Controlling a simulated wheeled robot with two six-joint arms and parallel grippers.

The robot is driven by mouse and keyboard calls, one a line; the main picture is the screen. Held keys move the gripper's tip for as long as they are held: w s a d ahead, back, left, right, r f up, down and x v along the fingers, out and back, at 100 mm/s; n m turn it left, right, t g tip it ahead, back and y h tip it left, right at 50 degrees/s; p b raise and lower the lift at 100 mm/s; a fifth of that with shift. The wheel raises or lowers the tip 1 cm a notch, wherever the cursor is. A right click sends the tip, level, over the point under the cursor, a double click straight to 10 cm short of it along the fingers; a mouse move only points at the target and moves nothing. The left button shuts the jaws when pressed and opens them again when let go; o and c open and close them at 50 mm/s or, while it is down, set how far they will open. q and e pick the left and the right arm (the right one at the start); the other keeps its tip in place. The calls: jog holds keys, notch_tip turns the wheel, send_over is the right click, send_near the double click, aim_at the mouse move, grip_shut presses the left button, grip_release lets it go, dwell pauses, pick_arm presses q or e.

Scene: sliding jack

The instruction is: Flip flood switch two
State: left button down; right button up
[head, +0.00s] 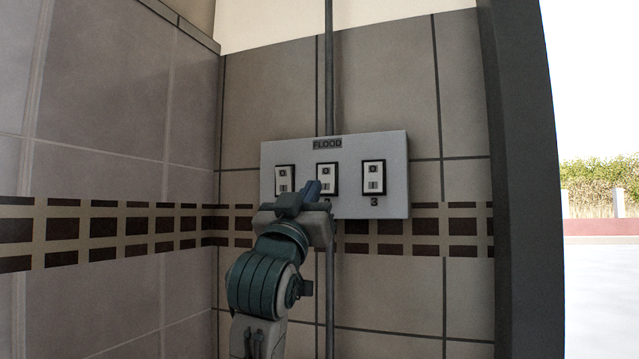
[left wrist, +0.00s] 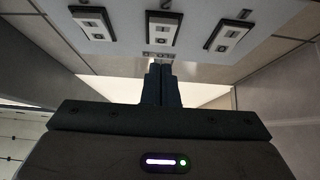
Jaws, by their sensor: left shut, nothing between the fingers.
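A light grey panel marked FLOOD (head: 396,146) is on the tiled wall with three switches in a row. Switch two (head: 326,172) is the middle one, white in a black frame marked 0 above and I below. It also shows in the left wrist view (left wrist: 163,33). My left gripper (head: 312,189) is shut and empty. In the head view it covers the lower edge of switch two and the labels under the left switches. In the left wrist view the fingertips (left wrist: 160,70) point at the panel, with a visible gap to switch two. Which way switch two is set is unclear.
Switch one (head: 284,180) and switch three (head: 374,177) flank switch two closely. A vertical pipe (head: 329,60) runs above and below the panel. A tiled side wall (head: 110,110) stands at left and a dark post (head: 520,180) at right.

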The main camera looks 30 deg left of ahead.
aim_at(325, 189)
pick_arm(q)
jog(key=w, duration=0.2)
jog(key=w+a+p, duration=0.1)
jog(key=w, duration=0.1)
jog(key=shift+w+f, duration=0.1)
pick_arm(e)
jog(key=shift+d+r, duration=0.2)
jog(key=shift+r, duration=0.75)
pick_arm(q)
jog(key=shift+f, duration=0.1)
pick_arm(e)
jog(key=shift+d+f, duration=0.1)
pick_arm(q)
jog(key=shift+w+a+f+b, duration=0.1)
jog(key=shift+w+f+b, duration=0.2)
jog(key=shift+w+b, duration=0.1)
jog(key=shift+s+r+p, duration=0.1)
jog(key=shift+r+p, duration=0.15)
jog(key=shift+p, duration=0.05)
pick_arm(e)
jog(key=shift+f, duration=0.1)
jog(key=shift+s, duration=0.15)
